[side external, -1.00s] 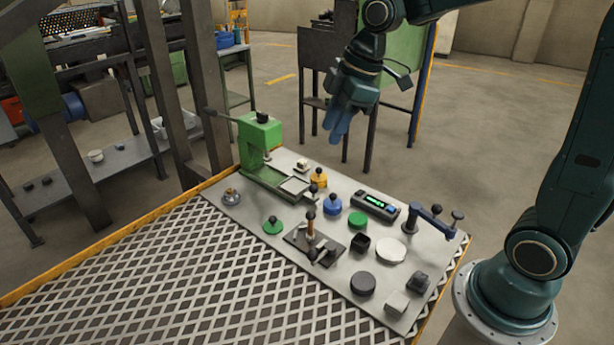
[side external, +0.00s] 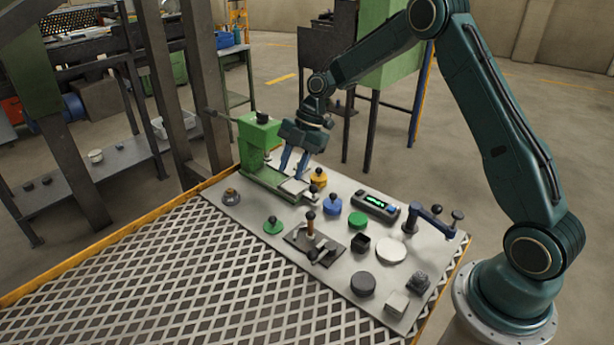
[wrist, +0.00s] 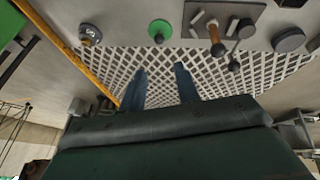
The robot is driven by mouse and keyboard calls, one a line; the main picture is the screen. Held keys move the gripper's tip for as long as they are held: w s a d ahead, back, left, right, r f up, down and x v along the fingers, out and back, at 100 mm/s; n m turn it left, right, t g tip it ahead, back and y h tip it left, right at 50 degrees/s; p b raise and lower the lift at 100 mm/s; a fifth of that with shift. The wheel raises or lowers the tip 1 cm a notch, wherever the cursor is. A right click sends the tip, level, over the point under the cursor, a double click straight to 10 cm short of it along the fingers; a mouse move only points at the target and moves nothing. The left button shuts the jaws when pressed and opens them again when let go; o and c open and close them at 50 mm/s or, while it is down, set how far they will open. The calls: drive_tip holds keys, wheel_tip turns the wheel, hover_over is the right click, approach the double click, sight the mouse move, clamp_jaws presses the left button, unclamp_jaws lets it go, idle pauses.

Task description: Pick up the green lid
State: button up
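The green lid (side external: 273,227), a flat disc with a dark knob, lies on the grey plate (side external: 236,213) near its front-left edge. It also shows in the wrist view (wrist: 160,31), ahead of the fingertips. My gripper (side external: 292,173) is open and empty, its two blue fingers apart above the plate by the green press. It is higher than the lid and behind it, apart from it. In the wrist view, the gripper (wrist: 160,70) has clear space between its fingers.
The green press (side external: 260,140) stands close beside my gripper. Yellow (side external: 319,179) and blue (side external: 332,206) knobbed lids and a knobless green disc (side external: 358,219) lie to the right. A brown-handled fixture (side external: 312,240) is right of the green lid; a round metal piece (side external: 230,197) is left.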

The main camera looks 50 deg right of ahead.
drive_tip(key=shift+w+d+f+n, duration=0.1)
drive_tip(key=shift+w+f+n, duration=0.2)
drive_tip(key=shift+f, duration=0.35)
drive_tip(key=shift+f, duration=0.1)
approach(273, 222)
drive_tip(key=shift+w+f, duration=0.3)
drive_tip(key=shift+f, duration=0.55)
drive_tip(key=shift+w+f, duration=0.3)
drive_tip(key=shift+f, duration=0.55)
drive_tip(key=shift+x, duration=2.65)
drive_tip(key=shift+r, duration=0.1)
clamp_jaws()
